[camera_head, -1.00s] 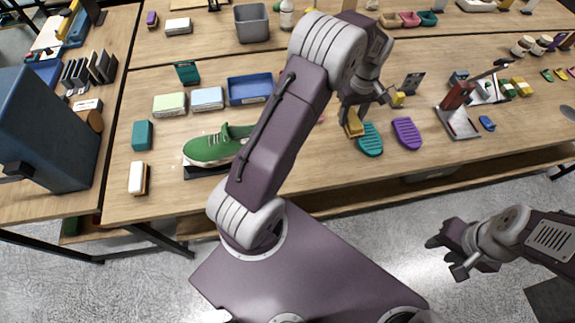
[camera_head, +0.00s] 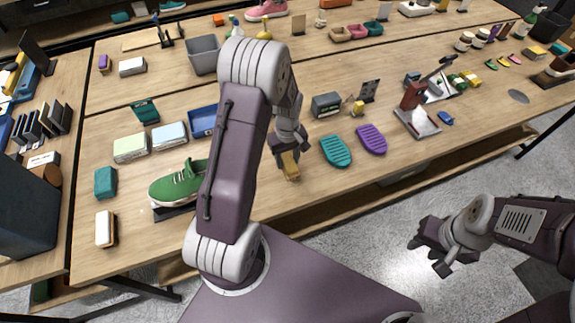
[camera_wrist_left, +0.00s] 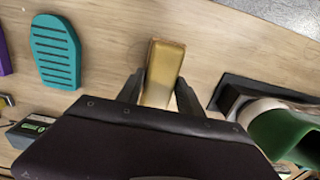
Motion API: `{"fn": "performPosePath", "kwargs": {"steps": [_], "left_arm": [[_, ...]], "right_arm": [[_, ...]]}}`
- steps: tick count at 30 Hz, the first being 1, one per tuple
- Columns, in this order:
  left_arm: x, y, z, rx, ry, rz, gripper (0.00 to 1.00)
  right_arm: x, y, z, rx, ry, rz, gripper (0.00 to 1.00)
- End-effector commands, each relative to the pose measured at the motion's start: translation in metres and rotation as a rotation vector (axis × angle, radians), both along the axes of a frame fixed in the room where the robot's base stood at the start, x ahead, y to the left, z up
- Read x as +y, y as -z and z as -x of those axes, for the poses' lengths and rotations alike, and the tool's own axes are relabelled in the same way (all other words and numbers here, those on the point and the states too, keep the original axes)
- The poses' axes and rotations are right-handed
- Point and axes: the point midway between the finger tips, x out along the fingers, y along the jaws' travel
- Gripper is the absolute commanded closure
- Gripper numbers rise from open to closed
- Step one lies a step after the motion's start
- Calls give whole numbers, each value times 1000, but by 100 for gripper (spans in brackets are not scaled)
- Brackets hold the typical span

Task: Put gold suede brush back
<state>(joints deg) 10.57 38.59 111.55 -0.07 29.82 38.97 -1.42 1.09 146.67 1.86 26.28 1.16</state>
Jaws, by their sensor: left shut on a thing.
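The gold suede brush (camera_head: 290,166) is held in my left gripper (camera_head: 287,153), over the table to the right of the green sneaker (camera_head: 178,183). In the left wrist view the gold brush (camera_wrist_left: 161,75) sits between the two dark fingers of my left gripper (camera_wrist_left: 160,88), which are shut on it. I cannot tell whether the brush touches the table. My right gripper (camera_head: 432,258) hangs over the floor in front of the table, apart from the task's objects. Its fingers look spread and hold nothing.
A teal ridged pad (camera_head: 336,151) and a purple ridged pad (camera_head: 371,139) lie right of the brush. A dark box (camera_head: 326,104) stands behind them. The sneaker rests on a dark stand. A blue tray (camera_head: 203,121) is partly hidden by my left arm. Bare table lies around the brush.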

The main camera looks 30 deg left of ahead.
Motion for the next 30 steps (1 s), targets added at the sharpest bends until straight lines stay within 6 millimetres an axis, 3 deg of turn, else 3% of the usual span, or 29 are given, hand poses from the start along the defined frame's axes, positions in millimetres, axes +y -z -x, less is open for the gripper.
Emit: {"fn": "performPosePath", "kwargs": {"steps": [9, 20, 21, 22, 23, 30], "left_arm": [[0, 39, 0, 1, 0, 0, 100], [0, 45, -1, -1, 0, -1, 100], [0, 43, -1, -1, 0, -1, 49], [0, 43, -1, -1, 0, -1, 40], [0, 43, -1, -1, 0, -1, 35], [0, 43, -1, 0, -1, 0, 35]], "right_arm": [[0, -5, 0, 0, 0, 0, 64], [0, -1, 0, 0, 0, 0, 64], [0, -2, 0, 0, 0, 0, 64], [0, -2, 0, 0, 0, 0, 64], [0, -2, 0, 0, 0, 0, 64], [0, -2, 0, 0, 0, 0, 64]]}}
